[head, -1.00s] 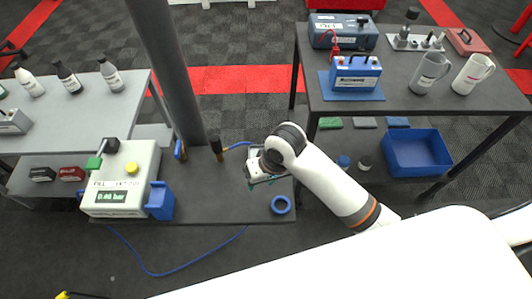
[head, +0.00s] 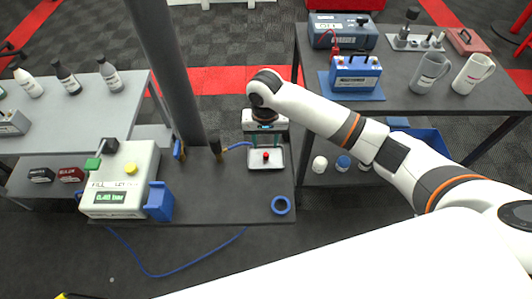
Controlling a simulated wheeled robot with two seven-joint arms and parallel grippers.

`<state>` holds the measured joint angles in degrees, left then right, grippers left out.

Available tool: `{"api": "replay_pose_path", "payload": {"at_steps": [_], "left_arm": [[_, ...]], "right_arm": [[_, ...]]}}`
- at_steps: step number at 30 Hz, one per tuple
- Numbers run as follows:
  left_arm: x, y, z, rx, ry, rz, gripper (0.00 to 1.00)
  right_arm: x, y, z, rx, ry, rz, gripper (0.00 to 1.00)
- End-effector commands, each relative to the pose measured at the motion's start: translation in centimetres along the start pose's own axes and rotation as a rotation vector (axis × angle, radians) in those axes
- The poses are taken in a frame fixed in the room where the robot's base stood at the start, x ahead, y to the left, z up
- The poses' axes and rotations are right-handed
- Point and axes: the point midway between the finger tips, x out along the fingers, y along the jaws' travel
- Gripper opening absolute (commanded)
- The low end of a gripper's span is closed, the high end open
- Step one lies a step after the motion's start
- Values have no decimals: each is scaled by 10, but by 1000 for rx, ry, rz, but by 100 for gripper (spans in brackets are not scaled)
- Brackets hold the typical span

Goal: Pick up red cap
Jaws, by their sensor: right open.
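The red cap (head: 265,155) is a small red piece with a dark lower part, in a shallow light grey tray (head: 254,167) on the dark low table. My right gripper (head: 266,139) is open above the back part of the tray, just behind the cap in the picture. Its fingers are mostly hidden under the gripper body, and I cannot tell its height over the tray. My left gripper is out of view.
A blue ring (head: 281,212) lies in front of the tray.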

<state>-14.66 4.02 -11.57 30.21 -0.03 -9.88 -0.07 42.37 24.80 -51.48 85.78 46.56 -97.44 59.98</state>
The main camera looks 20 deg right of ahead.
Motion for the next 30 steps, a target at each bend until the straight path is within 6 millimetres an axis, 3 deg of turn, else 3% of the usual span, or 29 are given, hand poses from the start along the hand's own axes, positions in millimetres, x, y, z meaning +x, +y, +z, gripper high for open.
{"api": "replay_pose_path", "payload": {"at_steps": [5, 12, 21, 22, 30], "left_arm": [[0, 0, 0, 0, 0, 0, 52], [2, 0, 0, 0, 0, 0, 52], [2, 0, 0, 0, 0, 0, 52], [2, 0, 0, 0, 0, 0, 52], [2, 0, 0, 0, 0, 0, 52]], "right_arm": [[14, -1, 0, 0, 1, -1, 43], [49, -3, -1, -2, 1, 0, 43], [56, -2, -1, -2, -2, 1, 43], [56, -2, -1, -2, -2, 1, 41], [55, -2, -1, -2, -2, 1, 0]]}}
